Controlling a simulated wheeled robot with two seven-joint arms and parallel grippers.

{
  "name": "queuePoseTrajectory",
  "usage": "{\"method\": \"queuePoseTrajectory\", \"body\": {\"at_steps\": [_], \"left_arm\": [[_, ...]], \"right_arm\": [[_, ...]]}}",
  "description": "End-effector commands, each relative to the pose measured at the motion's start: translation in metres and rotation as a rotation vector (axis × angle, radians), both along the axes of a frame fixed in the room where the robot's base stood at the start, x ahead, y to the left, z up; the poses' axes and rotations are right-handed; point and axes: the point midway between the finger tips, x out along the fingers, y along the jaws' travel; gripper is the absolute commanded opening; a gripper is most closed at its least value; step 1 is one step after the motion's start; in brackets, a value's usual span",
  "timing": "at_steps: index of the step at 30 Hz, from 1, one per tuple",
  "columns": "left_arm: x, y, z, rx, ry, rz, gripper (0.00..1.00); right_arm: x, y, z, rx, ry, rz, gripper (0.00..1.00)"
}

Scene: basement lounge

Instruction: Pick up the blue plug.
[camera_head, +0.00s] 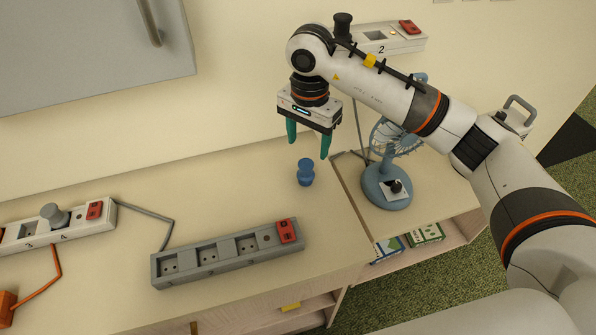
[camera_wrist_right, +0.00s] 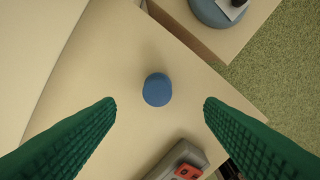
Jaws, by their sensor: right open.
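The blue plug (camera_head: 305,172) stands upright on the pale tabletop, behind the right end of the grey power strip. In the right wrist view its round top (camera_wrist_right: 157,89) shows near the middle, between the two fingers but farther off. My right gripper (camera_head: 308,146) points down above the plug, with its green fingers apart and empty. Its fingers also show in the right wrist view (camera_wrist_right: 160,108), wide open on either side of the plug. My left gripper is not in view.
A grey power strip (camera_head: 228,257) with a red switch lies in front of the plug. A blue fan (camera_head: 386,190) stands on the lower surface to the right. A white strip (camera_head: 70,228) holding a grey plug (camera_head: 54,216) is at the left. Bare tabletop surrounds the blue plug.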

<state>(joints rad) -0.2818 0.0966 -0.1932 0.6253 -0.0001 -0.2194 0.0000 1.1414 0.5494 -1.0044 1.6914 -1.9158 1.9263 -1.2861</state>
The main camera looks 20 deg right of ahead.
Motion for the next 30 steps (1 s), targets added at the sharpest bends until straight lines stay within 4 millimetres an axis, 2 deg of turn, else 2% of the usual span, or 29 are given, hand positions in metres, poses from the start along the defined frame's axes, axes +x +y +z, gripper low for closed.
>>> {"method": "queuePoseTrajectory", "body": {"at_steps": [3,7,11,15,21,28,29,30], "left_arm": [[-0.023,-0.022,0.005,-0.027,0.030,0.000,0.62],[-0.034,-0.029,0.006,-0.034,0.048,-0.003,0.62],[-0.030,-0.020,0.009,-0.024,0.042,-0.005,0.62],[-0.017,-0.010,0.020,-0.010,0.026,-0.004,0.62],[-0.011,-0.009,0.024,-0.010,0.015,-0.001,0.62],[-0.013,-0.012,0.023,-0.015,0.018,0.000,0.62],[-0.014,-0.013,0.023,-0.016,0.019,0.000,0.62],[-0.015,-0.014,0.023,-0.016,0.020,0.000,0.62]], "right_arm": [[-0.001,0.001,-0.019,0.001,0.003,0.001,0.63],[0.000,0.001,-0.032,0.003,0.001,0.001,0.63],[0.000,0.001,-0.040,0.003,0.003,0.001,0.63],[0.000,0.002,-0.060,0.003,0.005,0.000,0.63],[0.001,0.002,-0.084,0.004,0.002,0.001,0.63],[0.002,0.002,-0.087,0.003,-0.001,0.002,0.63],[0.002,0.002,-0.087,0.003,-0.001,0.002,0.61],[0.002,0.002,-0.087,0.003,-0.001,0.001,0.55]]}}
